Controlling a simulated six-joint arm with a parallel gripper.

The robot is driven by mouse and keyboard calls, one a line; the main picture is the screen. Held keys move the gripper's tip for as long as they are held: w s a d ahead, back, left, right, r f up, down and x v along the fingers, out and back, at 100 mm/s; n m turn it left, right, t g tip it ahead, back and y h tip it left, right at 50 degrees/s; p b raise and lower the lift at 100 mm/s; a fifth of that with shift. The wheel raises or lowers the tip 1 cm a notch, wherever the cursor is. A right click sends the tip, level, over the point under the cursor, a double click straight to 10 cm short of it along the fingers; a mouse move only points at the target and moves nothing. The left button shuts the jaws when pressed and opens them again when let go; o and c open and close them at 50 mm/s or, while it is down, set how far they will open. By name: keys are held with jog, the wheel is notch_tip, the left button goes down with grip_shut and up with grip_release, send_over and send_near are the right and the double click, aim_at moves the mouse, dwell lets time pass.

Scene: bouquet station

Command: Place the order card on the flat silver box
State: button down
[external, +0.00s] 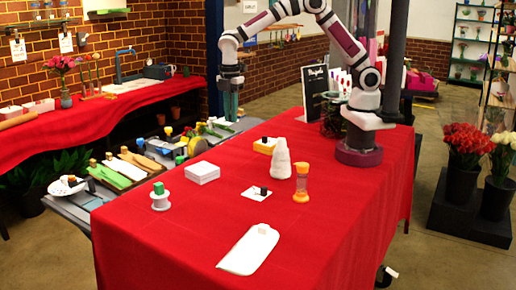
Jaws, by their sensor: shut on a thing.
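My gripper (231,92) is raised beyond the table's far left edge, pointing down. It is shut on a narrow, dark teal-green thing (231,106), too small to identify. A flat white card (250,195) with a small black block on it lies mid-table and may be the order card. A low, pale, box-shaped thing (202,172) sits to its left and may be the flat silver box; it looks whitish here, and its top is bare. My gripper is well apart from both.
A cluttered side bench (75,205) stands at left.

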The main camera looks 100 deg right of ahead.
jog(key=shift+w+a+f, duration=0.85)
jog(key=shift+a+f, duration=0.9)
jog(key=shift+f, duration=0.05)
jog(key=shift+w+a+f, duration=0.85)
jog(key=shift+a+f, duration=0.85)
jog(key=shift+f, duration=0.1)
jog(key=shift+w+a+f, duration=0.85)
jog(key=shift+a+f, duration=0.9)
jog(key=shift+f, duration=0.05)
jog(key=shift+f, duration=0.1)
jog(key=c, duration=0.8)
grip_release()
jog(key=shift+c, duration=0.2)
